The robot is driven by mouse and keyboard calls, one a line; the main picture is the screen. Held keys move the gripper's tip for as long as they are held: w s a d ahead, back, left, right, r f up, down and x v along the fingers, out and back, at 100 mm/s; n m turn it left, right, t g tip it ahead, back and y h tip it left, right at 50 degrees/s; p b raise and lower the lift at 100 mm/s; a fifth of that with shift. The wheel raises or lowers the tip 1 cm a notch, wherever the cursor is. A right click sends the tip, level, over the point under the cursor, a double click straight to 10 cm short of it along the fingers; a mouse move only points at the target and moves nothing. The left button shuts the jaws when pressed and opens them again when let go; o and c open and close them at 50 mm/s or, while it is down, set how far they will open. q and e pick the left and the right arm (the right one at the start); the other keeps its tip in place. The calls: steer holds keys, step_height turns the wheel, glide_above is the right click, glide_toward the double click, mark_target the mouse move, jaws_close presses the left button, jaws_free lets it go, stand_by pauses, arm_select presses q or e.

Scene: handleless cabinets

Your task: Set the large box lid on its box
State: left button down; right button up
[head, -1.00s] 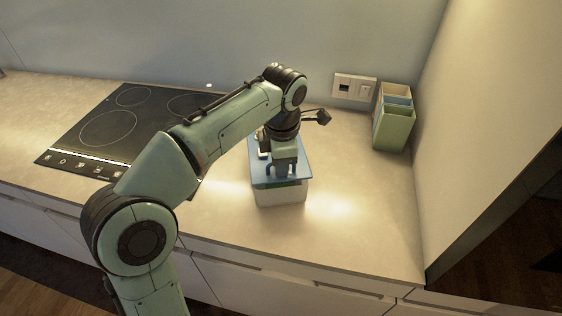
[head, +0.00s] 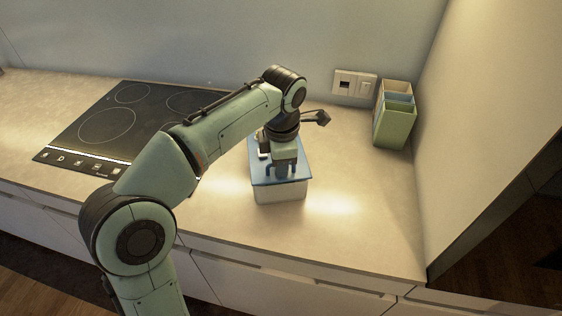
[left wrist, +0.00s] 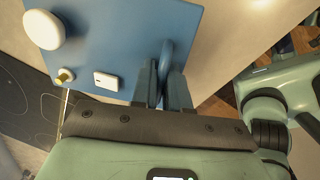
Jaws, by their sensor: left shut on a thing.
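The blue lid (head: 296,166) lies over the white box (head: 281,194) on the counter. It looks level with the box rim, though my arm hides its back part. My left gripper (head: 281,172) points down at the lid and is shut on its handle. In the left wrist view the fingers (left wrist: 163,88) close around the blue handle (left wrist: 168,56), and the blue lid (left wrist: 110,42) fills the upper left. A white round item (left wrist: 44,29), a white block (left wrist: 106,81) and a small yellowish piece (left wrist: 65,76) show on the lid. My right gripper is not in view.
A black cooktop (head: 110,130) lies to the left of the box. Green and tan upright holders (head: 395,120) stand at the back right by the wall. The counter (head: 360,215) right of the box is clear, and its front edge is close.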

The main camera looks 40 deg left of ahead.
arm_select(q)
steer(key=shift+f+b, duration=0.3)
steer(key=shift+f, duration=0.15)
steer(key=c, duration=1.1)
jaws_free()
steer(key=shift+o, duration=0.2)
step_height(320, 180, up, 14)
steer(key=d+p, duration=0.1)
steer(key=p, duration=0.3)
steer(key=shift+s+f+p, duration=0.25)
steer(key=shift+s+p, duration=0.1)
steer(key=shift+s, duration=0.05)
